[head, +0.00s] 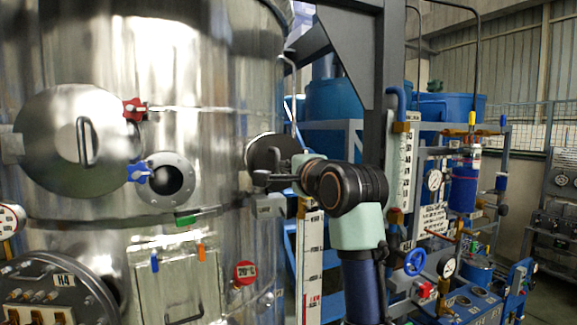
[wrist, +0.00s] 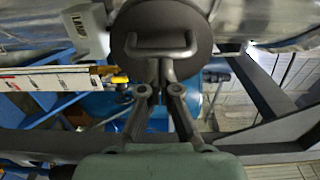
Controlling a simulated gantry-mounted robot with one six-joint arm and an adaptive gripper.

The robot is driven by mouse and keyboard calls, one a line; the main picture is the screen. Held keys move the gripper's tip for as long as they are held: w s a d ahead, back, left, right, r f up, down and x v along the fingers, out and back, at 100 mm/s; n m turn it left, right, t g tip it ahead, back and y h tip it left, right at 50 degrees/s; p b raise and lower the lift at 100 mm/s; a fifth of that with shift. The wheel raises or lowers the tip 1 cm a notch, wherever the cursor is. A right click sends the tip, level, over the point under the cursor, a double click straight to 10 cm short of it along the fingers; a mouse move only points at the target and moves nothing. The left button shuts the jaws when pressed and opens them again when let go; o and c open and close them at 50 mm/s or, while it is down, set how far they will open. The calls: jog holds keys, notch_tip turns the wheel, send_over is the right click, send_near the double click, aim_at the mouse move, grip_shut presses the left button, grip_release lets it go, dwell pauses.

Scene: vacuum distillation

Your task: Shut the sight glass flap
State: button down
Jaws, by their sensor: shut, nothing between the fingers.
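A round dark disc with a bar handle, which looks like the sight glass flap (head: 262,150), is at the right side of the steel vessel. In the wrist view the flap (wrist: 140,63) shows nearly face-on, its handle crossing it. I cannot tell how far it stands from its seat, and the sight glass behind it is hidden. My gripper (head: 264,181) is shut and empty, in front of the flap's lower part. In the wrist view the fingertips (wrist: 158,88) are close to the handle; whether they touch it is unclear.
The steel vessel (head: 220,75) fills the left, with a large round hatch (head: 55,150) and a flanged port (head: 157,196). A lamp box (head: 266,205) is just below the flap. A dark post (head: 377,100) and blue frame stand behind my arm.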

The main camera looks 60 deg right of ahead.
aim_at(270, 164)
jog(key=w+p, duration=0.3)
jog(key=shift+r, duration=0.25)
jog(key=shift+f, duration=0.2)
jog(key=b+v, duration=0.4)
jog(key=v, duration=0.9)
jog(key=shift+s+d+b, duration=0.15)
jog(key=shift+s+b, duration=0.1)
jog(key=shift+b, duration=0.1)
jog(key=shift+f, duration=0.1)
